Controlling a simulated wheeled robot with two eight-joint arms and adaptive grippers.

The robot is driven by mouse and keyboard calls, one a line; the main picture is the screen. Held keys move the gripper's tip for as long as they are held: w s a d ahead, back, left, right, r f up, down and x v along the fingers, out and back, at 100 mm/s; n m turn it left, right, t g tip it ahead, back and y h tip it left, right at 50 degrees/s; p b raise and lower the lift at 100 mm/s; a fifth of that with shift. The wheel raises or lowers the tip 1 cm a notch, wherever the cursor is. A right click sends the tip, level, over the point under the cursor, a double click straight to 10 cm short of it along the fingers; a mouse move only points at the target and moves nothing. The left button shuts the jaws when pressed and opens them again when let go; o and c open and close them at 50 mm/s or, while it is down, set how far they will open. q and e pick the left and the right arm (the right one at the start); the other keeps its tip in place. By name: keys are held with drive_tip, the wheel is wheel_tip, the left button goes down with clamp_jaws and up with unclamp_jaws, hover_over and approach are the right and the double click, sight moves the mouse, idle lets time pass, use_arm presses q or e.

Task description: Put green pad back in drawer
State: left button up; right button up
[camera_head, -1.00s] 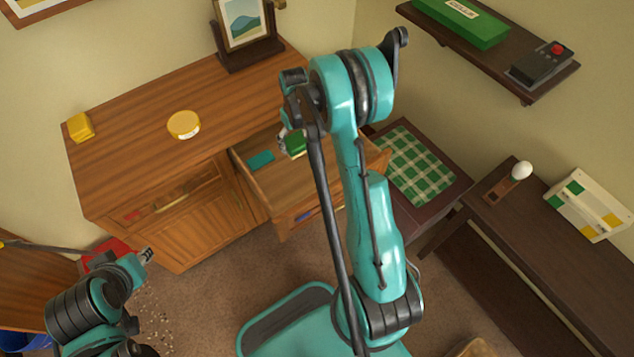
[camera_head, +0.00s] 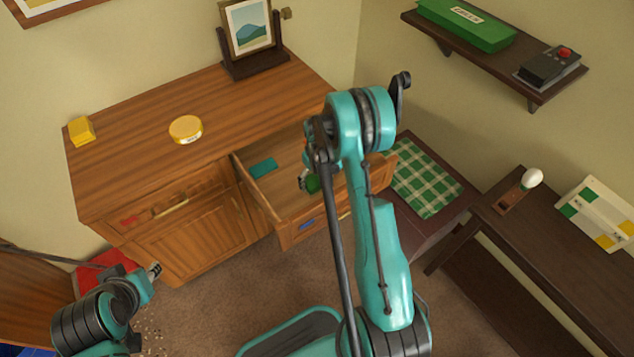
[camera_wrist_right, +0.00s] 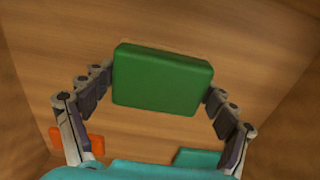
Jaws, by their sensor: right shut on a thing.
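The green pad (camera_head: 313,185) is in my right gripper (camera_head: 305,180), at the open drawer (camera_head: 288,206) of the wooden cabinet. In the right wrist view the pad (camera_wrist_right: 160,82) sits between the two fingertips (camera_wrist_right: 162,92), which hold it at its sides. The wooden drawer floor shows behind it; I cannot tell whether the pad touches it. My right arm hides part of the drawer. My left gripper (camera_head: 155,270) is low at the left, in front of the cabinet, too small to tell its opening.
A teal flat piece (camera_head: 263,168) lies in the drawer; the right wrist view also shows an orange piece (camera_wrist_right: 78,140) there. A yellow round tin (camera_head: 186,129), a yellow block (camera_head: 81,130) and a picture frame (camera_head: 249,28) stand on the cabinet top. A dark bench (camera_head: 540,225) is at right.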

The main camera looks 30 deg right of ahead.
drive_tip(key=o, duration=1)
drive_tip(key=shift+f, duration=0.1)
drive_tip(key=shift+c, duration=0.2)
wheel_tip(320, 180, up, 12)
drive_tip(key=p, duration=0.5)
wheel_tip(320, 180, up, 16)
drive_tip(key=t, duration=0.3)
hover_over(317, 178)
drive_tip(key=s+a, duration=0.7)
drive_tip(key=a, duration=0.1)
drive_tip(key=s+a+r+t, duration=0.2)
drive_tip(key=s+a, duration=0.1)
drive_tip(key=s, duration=0.3)
drive_tip(key=s+a+r+m+t, duration=0.1)
drive_tip(key=s+a+r+t, duration=0.1)
drive_tip(key=s+a, duration=0.2)
drive_tip(key=shift+s+a, duration=0.25)
drive_tip(key=shift+s, duration=0.85)
